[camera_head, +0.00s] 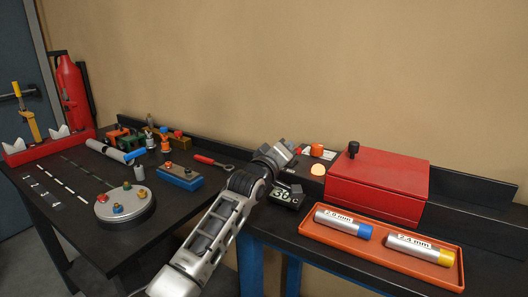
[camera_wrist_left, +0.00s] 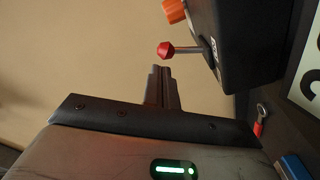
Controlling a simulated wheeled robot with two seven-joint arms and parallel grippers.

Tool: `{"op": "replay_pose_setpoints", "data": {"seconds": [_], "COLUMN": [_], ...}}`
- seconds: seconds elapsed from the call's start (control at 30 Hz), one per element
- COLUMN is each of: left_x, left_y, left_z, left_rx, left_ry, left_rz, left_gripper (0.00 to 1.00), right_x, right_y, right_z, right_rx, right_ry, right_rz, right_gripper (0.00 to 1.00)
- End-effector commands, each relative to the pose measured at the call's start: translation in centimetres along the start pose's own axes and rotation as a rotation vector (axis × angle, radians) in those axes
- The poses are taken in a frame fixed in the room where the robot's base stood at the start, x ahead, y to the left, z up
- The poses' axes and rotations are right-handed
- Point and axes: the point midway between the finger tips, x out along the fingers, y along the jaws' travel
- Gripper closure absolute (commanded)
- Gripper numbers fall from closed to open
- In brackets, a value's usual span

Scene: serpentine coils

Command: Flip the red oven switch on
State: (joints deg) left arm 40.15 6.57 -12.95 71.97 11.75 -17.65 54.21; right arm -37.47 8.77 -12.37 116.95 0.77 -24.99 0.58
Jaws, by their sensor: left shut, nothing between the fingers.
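The red oven switch (camera_wrist_left: 166,49) is a small red knob on a thin metal lever, sticking out from the side of a black control box (camera_wrist_left: 238,45) in the left wrist view. My left gripper (camera_wrist_left: 162,70) has its fingers closed together, empty, with the tips just short of the knob; I cannot tell if they touch. In the head view my left gripper (camera_head: 286,152) is at the control box's left side and hides the switch. The red oven (camera_head: 375,185) with a black knob on its lid stands to the right, lid down. My right gripper is out of view.
An orange button (camera_head: 317,150) sits atop the control box, and a 30 C display (camera_head: 287,195) faces front. An orange tray (camera_head: 325,235) with two labelled cylinders lies before the oven. The left table (camera_head: 75,225) holds a round grey base, a blue block and several tools.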

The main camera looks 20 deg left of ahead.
Motion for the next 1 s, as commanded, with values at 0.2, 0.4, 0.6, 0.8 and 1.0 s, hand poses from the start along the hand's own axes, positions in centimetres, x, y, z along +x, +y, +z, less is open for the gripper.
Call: {"op": "replay_pose_setpoints", "data": {"seconds": [0.2,0.4,0.6,0.8,1.0], "left_x": [-0.4,-2.9,-6.8,-9.6,-10.7], "left_y": [0.7,0.4,0.3,0.4,0.5], "left_z": [-2.6,-3.5,-3.5,-3.6,-3.6], "left_rx": [0.005,0.001,0.001,0.001,0.001], "left_ry": [0.002,-0.005,-0.003,-0.003,-0.003], "left_rz": [-0.001,0.004,0.003,0.004,0.003], "left_gripper": [1.00,1.00,1.00,1.00,1.00], "right_x": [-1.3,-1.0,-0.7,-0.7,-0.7], "right_y": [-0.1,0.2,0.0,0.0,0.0], "right_z": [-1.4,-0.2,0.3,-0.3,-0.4], "right_rx": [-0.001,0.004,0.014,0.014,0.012], "right_ry": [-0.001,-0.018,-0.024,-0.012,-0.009], "right_rz": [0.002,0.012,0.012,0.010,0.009], "right_gripper": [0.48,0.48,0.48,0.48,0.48]}}
